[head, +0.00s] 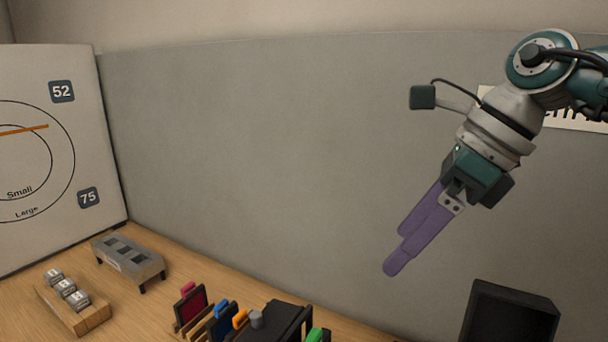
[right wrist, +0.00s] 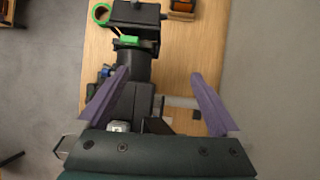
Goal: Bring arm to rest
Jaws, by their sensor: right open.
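My right gripper (head: 408,248) is up in the air in front of the grey wall panel, at the right of the head view. Its purple fingers point down and to the left. In the right wrist view the two purple fingers (right wrist: 160,80) are spread wide with nothing held between them. Below them, well apart, a black device (right wrist: 133,70) with a green tab lies on the wooden table (right wrist: 185,60). My left gripper is in neither view.
In the head view a wooden block (head: 92,320) with several silver pieces and a grey slotted box (head: 128,258) stand at the left. Coloured-tab cards (head: 192,308) stand at the front. A dial board (head: 60,235) is at far left. A black bin-like object (head: 510,312) is at lower right.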

